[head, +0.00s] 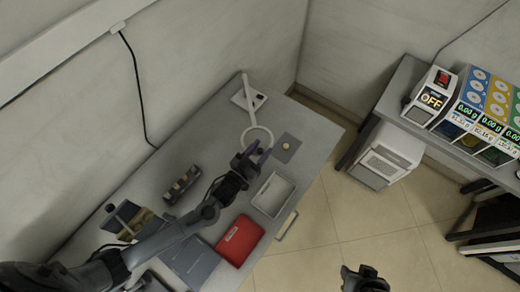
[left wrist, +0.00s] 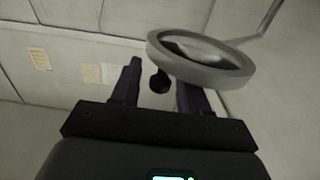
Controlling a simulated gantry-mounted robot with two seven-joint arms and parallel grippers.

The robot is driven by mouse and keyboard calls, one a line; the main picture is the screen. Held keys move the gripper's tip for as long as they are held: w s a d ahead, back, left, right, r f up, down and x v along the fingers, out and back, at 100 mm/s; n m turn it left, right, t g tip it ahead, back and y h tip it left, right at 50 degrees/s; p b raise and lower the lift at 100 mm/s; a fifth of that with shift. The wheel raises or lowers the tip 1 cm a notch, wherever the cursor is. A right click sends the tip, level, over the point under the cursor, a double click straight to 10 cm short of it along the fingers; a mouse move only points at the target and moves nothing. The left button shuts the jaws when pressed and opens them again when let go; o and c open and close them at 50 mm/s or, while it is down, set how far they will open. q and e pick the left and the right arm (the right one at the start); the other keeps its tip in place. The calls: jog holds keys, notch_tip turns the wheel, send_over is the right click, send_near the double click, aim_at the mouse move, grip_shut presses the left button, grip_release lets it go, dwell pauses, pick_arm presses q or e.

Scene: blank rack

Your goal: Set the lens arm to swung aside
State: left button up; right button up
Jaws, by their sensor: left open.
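The lens arm (head: 248,97) is a pale bar rising from a light base plate at the table's far end. Its round lens ring (head: 257,137) stands beside a grey pad, not squarely over it. My left gripper (head: 254,152) is open at the ring's near side. In the left wrist view the ring (left wrist: 238,72) looms large above the right finger, and a dark knob (left wrist: 160,81) shows between the open fingers (left wrist: 158,75), with no visible grip on it. Whether a finger touches the ring is unclear. My right gripper (head: 365,280) is at the bottom edge, its jaws unclear.
The grey pad (head: 294,155) carries a small pale round piece (head: 286,146). A white tray (head: 257,198), a red case (head: 225,248) and a dark block holder (head: 182,185) lie nearer on the table (head: 205,140). The wall runs along the left; open floor (head: 330,225) is at right.

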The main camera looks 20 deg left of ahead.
pick_arm(q)
jog(key=v, duration=1)
jog(key=shift+s, duration=0.35)
jog(key=shift+a, duration=0.1)
